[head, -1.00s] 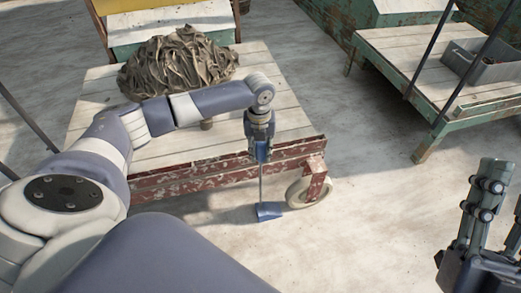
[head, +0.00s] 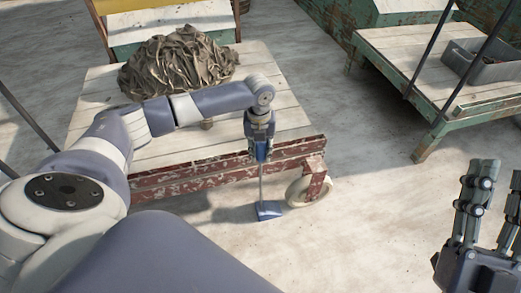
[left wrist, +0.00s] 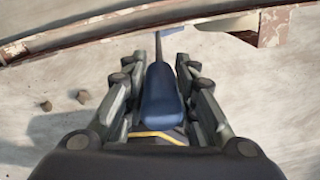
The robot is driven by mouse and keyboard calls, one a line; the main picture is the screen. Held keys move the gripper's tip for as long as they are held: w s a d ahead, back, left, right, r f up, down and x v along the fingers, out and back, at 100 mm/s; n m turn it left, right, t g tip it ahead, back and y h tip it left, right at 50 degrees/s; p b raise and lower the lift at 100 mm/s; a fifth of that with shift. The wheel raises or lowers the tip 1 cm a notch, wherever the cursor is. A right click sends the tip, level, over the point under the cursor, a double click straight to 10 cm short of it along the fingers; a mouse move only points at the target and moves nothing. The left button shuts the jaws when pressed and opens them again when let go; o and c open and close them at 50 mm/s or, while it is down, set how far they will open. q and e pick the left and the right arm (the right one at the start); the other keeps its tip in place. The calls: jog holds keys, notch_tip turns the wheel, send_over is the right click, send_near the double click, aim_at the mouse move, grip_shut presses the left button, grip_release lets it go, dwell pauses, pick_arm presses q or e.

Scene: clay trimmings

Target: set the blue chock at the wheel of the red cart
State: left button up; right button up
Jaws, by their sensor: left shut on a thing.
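The red cart (head: 215,175) has a plank deck, a chipped red frame and a pale wheel (head: 307,193) at its near right corner. The blue chock (head: 269,211) is at the floor just left of that wheel, on a thin rod; I cannot tell whether it touches the wheel or rests fully on the floor. My left gripper (head: 261,152) is shut on the chock's blue handle above it. In the left wrist view the handle (left wrist: 161,95) lies between both fingers. My right gripper (head: 489,205) is open and empty at the lower right.
A heap of clay trimmings (head: 180,62) lies on the red cart's deck. A green cart (head: 450,110) with a grey bin (head: 487,62) stands at the right. Small clay lumps (left wrist: 84,97) lie on the floor. The floor between the carts is clear.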

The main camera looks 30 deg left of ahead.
pick_arm(q)
jog(key=shift+f, duration=0.2)
pick_arm(e)
jog(key=shift+w+f+g, duration=0.35)
jog(key=shift+f+g, duration=0.05)
jog(key=shift+f, duration=0.1)
pick_arm(q)
jog(key=o, duration=1.1)
pick_arm(e)
jog(key=shift+w, duration=0.1)
